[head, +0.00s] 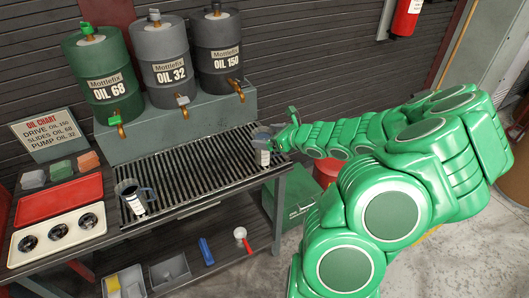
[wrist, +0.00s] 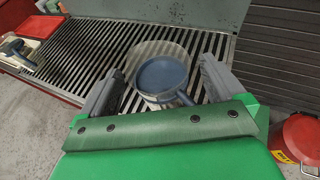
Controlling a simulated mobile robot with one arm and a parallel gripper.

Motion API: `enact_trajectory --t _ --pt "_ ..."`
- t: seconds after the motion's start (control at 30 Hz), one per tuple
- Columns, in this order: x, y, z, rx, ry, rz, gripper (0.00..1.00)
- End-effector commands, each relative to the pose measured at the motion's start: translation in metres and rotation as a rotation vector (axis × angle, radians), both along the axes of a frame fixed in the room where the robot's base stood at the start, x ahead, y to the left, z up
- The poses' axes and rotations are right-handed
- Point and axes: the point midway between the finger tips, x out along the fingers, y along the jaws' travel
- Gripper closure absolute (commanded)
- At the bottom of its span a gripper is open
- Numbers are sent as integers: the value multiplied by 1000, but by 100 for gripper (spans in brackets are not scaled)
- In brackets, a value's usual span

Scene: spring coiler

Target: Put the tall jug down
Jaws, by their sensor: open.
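A blue-grey jug with a pale label (head: 265,156) stands upright at the right end of the slatted grating (head: 200,165). In the wrist view its round blue-grey top (wrist: 163,74) and handle show between my fingers. My gripper (head: 268,137) is open around this jug, one finger on each side; in the wrist view the gripper (wrist: 158,80) shows gaps to the jug. A second dark jug with a white label (head: 137,203) stands at the grating's left end. I take the jug at my gripper as the tall one, but heights are hard to compare.
Oil drums (head: 98,75) stand on a grey ledge behind the grating. A red tray (head: 59,200) and a cream tray with round holes (head: 58,234) lie to the left. A red bin (wrist: 297,140) is at the right. The middle of the grating is clear.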

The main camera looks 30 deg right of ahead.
Motion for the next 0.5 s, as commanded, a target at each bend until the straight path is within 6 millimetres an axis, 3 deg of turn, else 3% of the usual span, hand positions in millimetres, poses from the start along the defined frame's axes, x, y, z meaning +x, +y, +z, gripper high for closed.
enact_trajectory --t 0.2,0.5 --pt "12 7 -5 3 -1 1 4" --pt "14 8 -6 2 -1 1 4"
